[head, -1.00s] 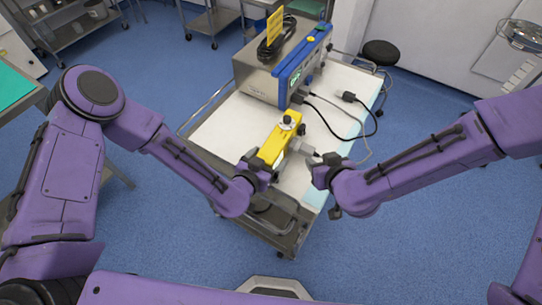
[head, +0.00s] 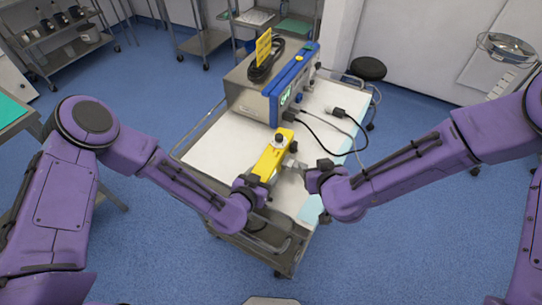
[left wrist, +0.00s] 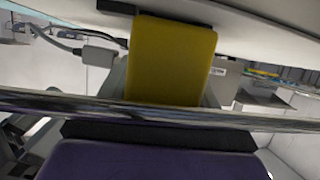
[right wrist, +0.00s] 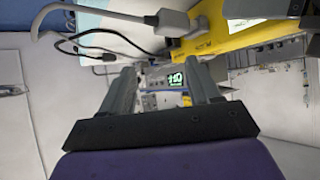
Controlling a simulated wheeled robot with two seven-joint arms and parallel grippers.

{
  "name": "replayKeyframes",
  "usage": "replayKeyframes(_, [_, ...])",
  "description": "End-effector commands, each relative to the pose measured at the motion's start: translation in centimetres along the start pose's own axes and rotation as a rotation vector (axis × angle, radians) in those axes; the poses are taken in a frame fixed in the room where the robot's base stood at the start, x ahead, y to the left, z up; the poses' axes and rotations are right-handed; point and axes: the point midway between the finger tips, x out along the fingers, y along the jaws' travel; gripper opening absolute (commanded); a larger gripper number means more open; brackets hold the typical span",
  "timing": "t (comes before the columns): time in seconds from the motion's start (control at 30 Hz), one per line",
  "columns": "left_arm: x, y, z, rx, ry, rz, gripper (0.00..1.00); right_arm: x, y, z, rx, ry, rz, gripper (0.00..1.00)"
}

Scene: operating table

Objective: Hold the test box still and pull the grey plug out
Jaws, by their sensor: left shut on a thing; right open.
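The yellow test box (head: 270,163) stands on the white-topped cart with a dark knob on top. My left gripper (head: 249,187) is shut on its near end; the left wrist view shows the yellow box (left wrist: 172,60) between the fingers. The grey plug (right wrist: 174,22), with a grey cable, meets the box's side in the right wrist view; how deep it sits is unclear. In the head view it is small and partly hidden near my right gripper. My right gripper (right wrist: 160,82) is open and empty, its fingers apart from the plug, which appears above them in that view.
A metal device with a blue front frame (head: 290,90) stands behind the box on the cart (head: 210,145). A loose dark connector (head: 338,112) and cables lie right of it. A rail (left wrist: 160,112) crosses the left wrist view. The cart's left part is clear.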

Motion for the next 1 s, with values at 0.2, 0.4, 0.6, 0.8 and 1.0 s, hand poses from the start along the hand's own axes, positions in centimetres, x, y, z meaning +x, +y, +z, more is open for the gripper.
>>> replayKeyframes(0.2, [0.0,0.0,-0.1,0.0,0.002,0.0,0.2,6.4,4.8,-9.1,0.397,0.184,0.443,0.62])
replayKeyframes(0.4, [0.0,0.0,-0.1,-0.001,0.002,0.0,0.2,7.6,5.4,-12.2,0.908,0.213,0.84,0.62])
replayKeyframes(0.6, [0.0,0.0,-0.1,0.0,0.002,0.0,0.2,6.3,-0.1,-10.8,1.409,0.0,1.162,0.62])
replayKeyframes(0.8, [0.0,0.0,-0.1,0.0,0.002,0.0,0.2,4.7,-5.7,-10.0,1.675,-0.26,1.327,0.62])
replayKeyframes(1.0, [0.0,0.0,-0.1,-0.001,0.002,0.0,0.2,4.5,-6.6,-9.1,1.724,-0.327,1.362,0.62])
